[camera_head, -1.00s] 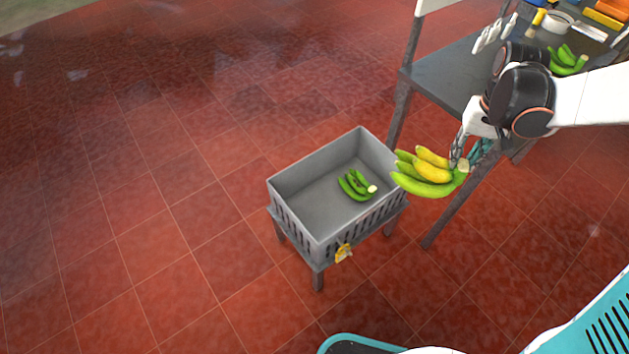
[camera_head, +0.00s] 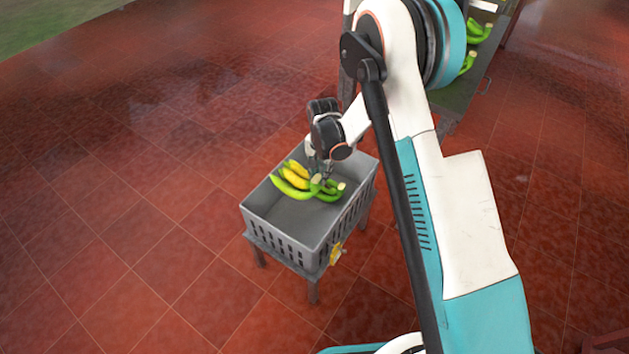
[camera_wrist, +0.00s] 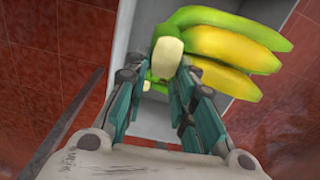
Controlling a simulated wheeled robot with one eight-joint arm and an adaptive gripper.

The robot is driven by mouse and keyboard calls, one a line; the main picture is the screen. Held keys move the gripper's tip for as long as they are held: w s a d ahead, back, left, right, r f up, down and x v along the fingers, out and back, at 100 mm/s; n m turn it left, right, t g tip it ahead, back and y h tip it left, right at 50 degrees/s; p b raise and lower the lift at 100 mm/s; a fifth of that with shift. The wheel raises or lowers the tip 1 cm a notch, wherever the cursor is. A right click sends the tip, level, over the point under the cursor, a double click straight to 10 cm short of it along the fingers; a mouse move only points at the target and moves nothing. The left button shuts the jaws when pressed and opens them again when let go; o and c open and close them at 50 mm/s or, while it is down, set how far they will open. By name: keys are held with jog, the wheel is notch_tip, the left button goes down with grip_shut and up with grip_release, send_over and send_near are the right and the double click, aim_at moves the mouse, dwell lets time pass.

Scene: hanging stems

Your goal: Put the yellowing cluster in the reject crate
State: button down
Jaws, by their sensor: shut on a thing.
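The yellowing cluster (camera_head: 295,174), yellow and green bananas, hangs over the grey reject crate (camera_head: 311,239) in the head view. My gripper (camera_head: 320,174) is shut on its stem end. In the wrist view my gripper (camera_wrist: 152,80) has the pale cut stem between its fingers, and the cluster (camera_wrist: 222,50) reaches out to the right. The crate's pale wall (camera_wrist: 118,50) shows below in the wrist view. I cannot tell how high the held cluster is above the crate floor.
A table (camera_head: 455,100) with green clusters (camera_head: 467,62) stands at the back right, partly behind my arm. Red tiled floor (camera_head: 120,220) is clear to the left.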

jog(key=shift+m, duration=0.5)
jog(key=f, duration=0.1)
jog(key=a+f, duration=0.1)
jog(key=f, duration=0.2)
jog(key=shift+w+a, duration=0.15)
jog(key=shift+a, duration=0.25)
notch_tip(320, 180, down, 25)
jog(key=b, duration=0.8)
jog(key=shift+r, duration=0.15)
jog(key=c, duration=1.3)
grip_release()
